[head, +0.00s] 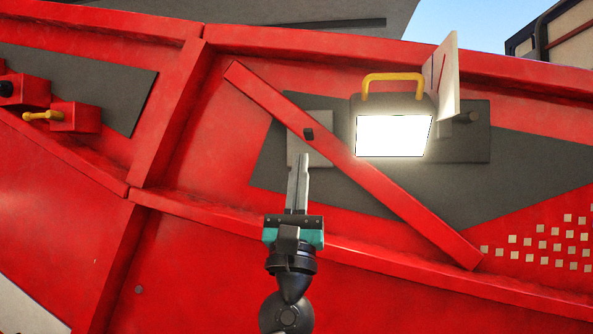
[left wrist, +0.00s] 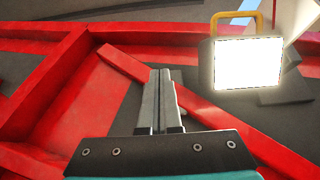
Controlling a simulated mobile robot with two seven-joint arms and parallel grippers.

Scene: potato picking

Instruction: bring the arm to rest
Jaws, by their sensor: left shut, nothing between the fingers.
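My left gripper (head: 298,172) stands upright in the lower middle of the head view, with its two fingers together and nothing between them. In the left wrist view the shut fingers (left wrist: 161,85) point up toward the red machine. The fingertips show just in front of a small grey plate (head: 312,137) beside a slanted red bar; whether they touch it I cannot tell. My right gripper does not show. No potato shows in either view.
A red machine wall (head: 190,250) with ribs fills most of the view. A slanted red bar (head: 400,205) crosses it. A bright lamp (head: 393,136) with a yellow handle (head: 393,77) is at the upper right. A red box with a yellow lever (head: 43,116) is at the left.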

